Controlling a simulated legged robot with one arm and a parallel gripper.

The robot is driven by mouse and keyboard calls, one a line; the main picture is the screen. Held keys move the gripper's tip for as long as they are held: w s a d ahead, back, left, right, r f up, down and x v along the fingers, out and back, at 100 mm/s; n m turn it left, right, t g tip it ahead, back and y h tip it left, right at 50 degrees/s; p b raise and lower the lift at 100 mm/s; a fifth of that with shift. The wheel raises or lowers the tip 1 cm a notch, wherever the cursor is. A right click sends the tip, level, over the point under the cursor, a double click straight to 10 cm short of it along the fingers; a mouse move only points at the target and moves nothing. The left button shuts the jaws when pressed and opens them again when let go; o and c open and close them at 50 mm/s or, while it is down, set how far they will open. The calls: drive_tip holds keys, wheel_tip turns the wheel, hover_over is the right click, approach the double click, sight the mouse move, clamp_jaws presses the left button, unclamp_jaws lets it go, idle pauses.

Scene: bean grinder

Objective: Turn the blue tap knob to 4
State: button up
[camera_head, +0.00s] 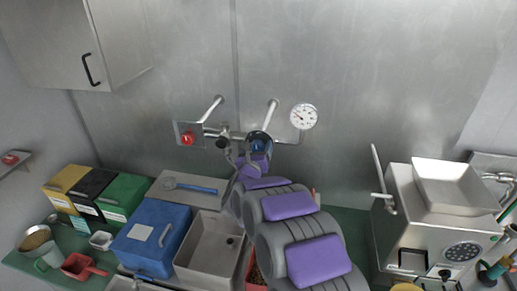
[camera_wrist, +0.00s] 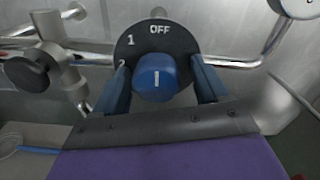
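The blue tap knob (camera_wrist: 156,80) sits on a round black dial (camera_wrist: 130,45) in the wrist view. Its white line stands about upright, towards the word OFF at the top; a 1 shows left of OFF.
Metal pipes join a red-knobbed valve (camera_head: 187,138) at left and a round gauge (camera_head: 303,117) at right. Below are a sink (camera_head: 183,262), a blue bin (camera_head: 150,228) and coloured boxes (camera_head: 124,194). A grinder machine (camera_head: 430,235) stands at right.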

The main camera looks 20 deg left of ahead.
drive_tip(key=shift+a+f, duration=0.15)
drive_tip(key=shift+a, duration=0.3)
drive_tip(key=shift+c, duration=2.3)
drive_tip(key=shift+d, duration=0.3)
drive_tip(key=shift+c, duration=2.4)
